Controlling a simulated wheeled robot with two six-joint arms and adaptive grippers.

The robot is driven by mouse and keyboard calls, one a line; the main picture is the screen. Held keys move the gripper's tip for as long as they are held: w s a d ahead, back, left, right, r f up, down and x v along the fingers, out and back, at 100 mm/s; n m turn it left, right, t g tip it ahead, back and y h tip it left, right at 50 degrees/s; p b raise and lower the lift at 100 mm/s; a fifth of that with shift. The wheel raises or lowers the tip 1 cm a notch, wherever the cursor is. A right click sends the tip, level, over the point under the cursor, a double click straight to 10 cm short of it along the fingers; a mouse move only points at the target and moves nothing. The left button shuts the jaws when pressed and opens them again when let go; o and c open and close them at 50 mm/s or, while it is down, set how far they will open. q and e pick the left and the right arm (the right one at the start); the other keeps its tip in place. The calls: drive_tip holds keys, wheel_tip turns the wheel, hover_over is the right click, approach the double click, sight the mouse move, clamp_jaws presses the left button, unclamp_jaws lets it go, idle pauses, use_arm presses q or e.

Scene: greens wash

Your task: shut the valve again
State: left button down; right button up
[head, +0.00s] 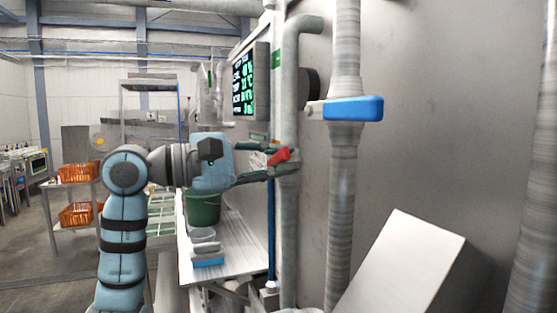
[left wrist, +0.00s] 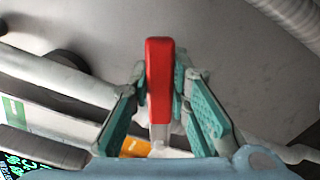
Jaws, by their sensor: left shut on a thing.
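A red valve handle (head: 280,156) sits at the vertical grey pipe (head: 288,110) near the middle of the head view. My left gripper (head: 287,163) is at this handle, its fingers reaching in from the left. In the left wrist view the red handle (left wrist: 159,75) stands upright between the two teal fingers, and the gripper (left wrist: 160,88) is shut on it. The fingers hide part of the valve body. My right gripper is not in view.
A lit display (head: 243,85) hangs on the wall behind the gripper. Below are a green bucket (head: 203,209) and stacked trays (head: 206,247) on a white bench (head: 240,252). A pale slanted panel (head: 400,270) stands at lower right. Orange crates (head: 77,214) are on a rack at left.

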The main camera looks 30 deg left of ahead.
use_arm(q)
drive_tip(key=shift+f+m, duration=0.25)
drive_tip(key=shift+m, duration=0.05)
drive_tip(key=f+m, duration=0.2)
drive_tip(key=m, duration=0.1)
drive_tip(key=f+m, duration=0.1)
drive_tip(key=shift+s+d+m, duration=0.2)
drive_tip(key=shift+d+m, duration=0.05)
drive_tip(key=shift+m, duration=0.05)
drive_tip(key=c, duration=1.5)
unclamp_jaws()
